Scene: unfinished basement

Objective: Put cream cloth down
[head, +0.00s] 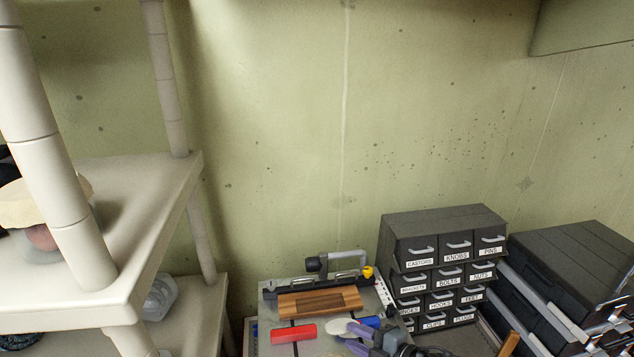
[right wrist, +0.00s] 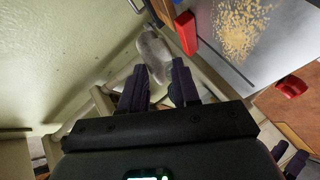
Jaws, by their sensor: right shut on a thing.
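My right gripper (head: 358,337) is low in the head view, over the workbench. It is shut on a pale cream cloth (head: 338,326), which bunches out past the fingertips. In the right wrist view the cloth (right wrist: 152,52) sticks out as a rounded bundle between the two dark fingers (right wrist: 158,88). Part of it is hidden by the fingers. Whether the cloth touches the surface below, I cannot tell.
The workbench (head: 262,285) holds a mitre-type tool with a wooden block (head: 318,301) and a red block (head: 293,332). Labelled drawers (head: 440,222) and black cases (head: 575,262) stand right. A cream shelf (head: 150,215) at left holds a cream-covered bowl (head: 42,208).

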